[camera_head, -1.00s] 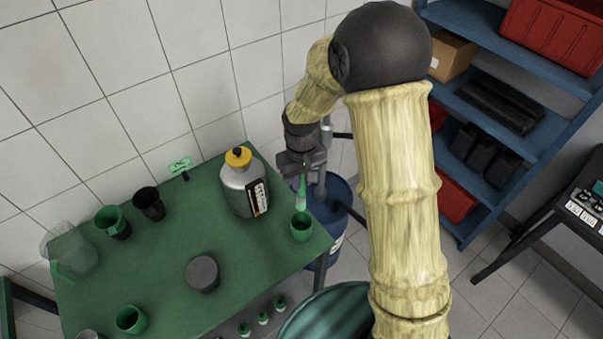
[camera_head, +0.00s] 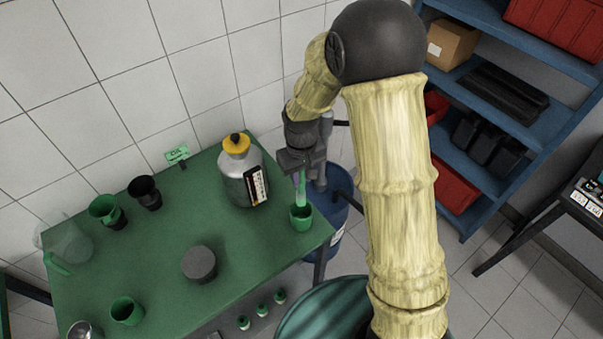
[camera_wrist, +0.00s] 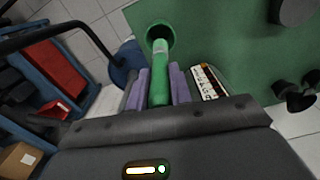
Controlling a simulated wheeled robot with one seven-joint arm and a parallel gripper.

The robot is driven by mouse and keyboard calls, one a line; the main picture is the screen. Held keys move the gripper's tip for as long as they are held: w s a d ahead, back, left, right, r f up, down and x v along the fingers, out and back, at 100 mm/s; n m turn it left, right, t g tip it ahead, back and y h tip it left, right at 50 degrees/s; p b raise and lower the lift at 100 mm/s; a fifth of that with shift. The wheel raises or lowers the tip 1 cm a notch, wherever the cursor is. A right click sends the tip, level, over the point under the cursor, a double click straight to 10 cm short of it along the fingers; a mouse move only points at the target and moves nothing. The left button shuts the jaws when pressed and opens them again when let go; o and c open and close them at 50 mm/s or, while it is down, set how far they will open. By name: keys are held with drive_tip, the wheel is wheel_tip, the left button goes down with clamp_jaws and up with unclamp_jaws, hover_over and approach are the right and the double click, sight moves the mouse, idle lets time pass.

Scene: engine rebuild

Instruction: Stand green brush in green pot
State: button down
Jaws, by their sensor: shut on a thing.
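My gripper (camera_head: 299,170) is shut on the green brush (camera_head: 300,190) above the right end of the green table. The brush hangs roughly upright, its lower end at the mouth of the green pot (camera_head: 301,218). In the wrist view the brush (camera_wrist: 160,78) runs from between the purple finger pads (camera_wrist: 158,86) to the opening of the green pot (camera_wrist: 161,32). Its far tip overlaps the pot mouth; I cannot tell how deep it reaches. The pot stands near the table's right edge.
A grey bottle with a yellow cap (camera_head: 241,172) stands just left of the gripper. A dark round puck (camera_head: 199,264), another green cup (camera_head: 127,311) and a black cup (camera_head: 146,193) are on the green table (camera_head: 240,290). A blue drum (camera_head: 335,210) stands behind the right edge.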

sight(301, 193)
drive_tip(key=shift+f+b, duration=2.8)
drive_tip(key=shift+f, duration=1.4)
drive_tip(key=c, duration=1.2)
unclamp_jaws()
drive_tip(key=shift+o, duration=0.2)
drive_tip(key=shift+r, duration=0.15)
wheel_tip(301, 193, up, 17)
drive_tip(key=shift+r+b, duration=0.1)
drive_tip(key=shift+b, duration=1.05)
drive_tip(key=shift+d, duration=0.1)
